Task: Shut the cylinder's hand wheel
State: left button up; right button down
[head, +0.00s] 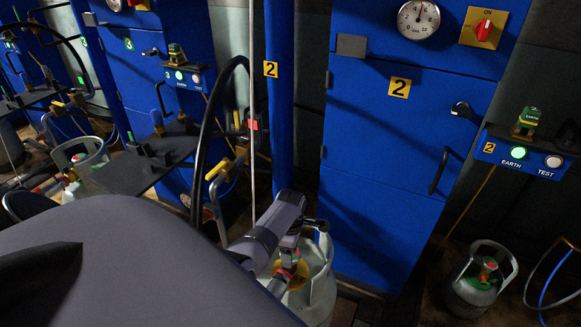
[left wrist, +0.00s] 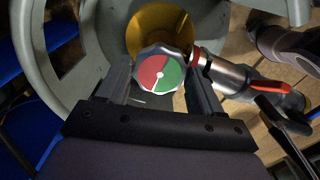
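The hand wheel (left wrist: 162,74) is round, with a red and green top and a white pointer, seen close in the left wrist view. It sits on the valve of a grey-green gas cylinder (head: 323,287), with a yellow collar (left wrist: 146,30) beyond it. My left gripper (head: 288,256) reaches down onto this valve inside the cylinder's guard ring. In the left wrist view its fingers (left wrist: 162,85) flank the wheel on opposite sides, with no clear gap, and appear shut on it. My arm and wrist partly hide the wheel in the head view.
A metal connector with a red lever (left wrist: 268,86) sits right of the wheel. A blue cabinet marked 2 (head: 385,190) and a blue post (head: 281,110) stand close behind. An EARTH/TEST box (head: 522,155) shows a lit green lamp. Another cylinder (head: 476,292) stands at the right.

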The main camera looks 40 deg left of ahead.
pick_arm(q)
jog(key=c, duration=0.4)
